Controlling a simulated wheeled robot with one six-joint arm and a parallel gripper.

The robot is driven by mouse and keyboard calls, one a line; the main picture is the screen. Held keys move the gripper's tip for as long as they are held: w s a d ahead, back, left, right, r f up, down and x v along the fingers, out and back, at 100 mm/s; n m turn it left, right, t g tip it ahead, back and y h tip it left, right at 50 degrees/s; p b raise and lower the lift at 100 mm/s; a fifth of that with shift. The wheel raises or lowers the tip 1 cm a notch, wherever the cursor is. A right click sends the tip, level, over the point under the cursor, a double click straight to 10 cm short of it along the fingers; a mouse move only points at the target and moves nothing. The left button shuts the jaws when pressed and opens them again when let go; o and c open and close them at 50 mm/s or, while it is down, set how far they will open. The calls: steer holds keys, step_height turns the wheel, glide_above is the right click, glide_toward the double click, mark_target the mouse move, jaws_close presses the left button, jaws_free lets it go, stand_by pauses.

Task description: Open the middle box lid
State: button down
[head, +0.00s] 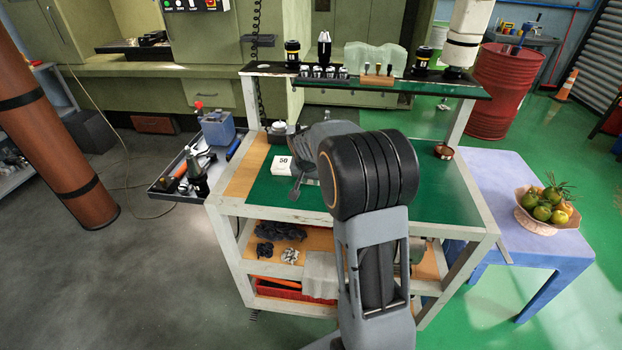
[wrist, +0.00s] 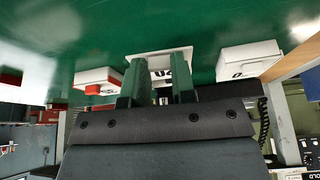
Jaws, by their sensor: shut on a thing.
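In the wrist view, which looks upside down, the middle box (wrist: 158,56) is white with dark print, at the green cart top. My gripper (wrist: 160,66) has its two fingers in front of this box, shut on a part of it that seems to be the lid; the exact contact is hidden. A white box with red parts (wrist: 97,80) is to the left. Another white box with dark print (wrist: 248,60) is to the right. In the head view, a white box marked 50 (head: 281,164) stands on the cart; my arm hides the middle box.
The cart's green top (head: 450,198) is largely clear to the right, with a small brown round dish (head: 443,151) near its back. A raised shelf (head: 455,88) with tool holders spans the rear. A blue table (head: 490,180) with a fruit bowl (head: 545,212) stands at the right.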

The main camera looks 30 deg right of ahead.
steer(key=c, duration=0.9)
jaws_free()
steer(key=v, duration=1.3)
steer(key=shift+a+r, duration=0.1)
steer(key=shift+r, duration=0.3)
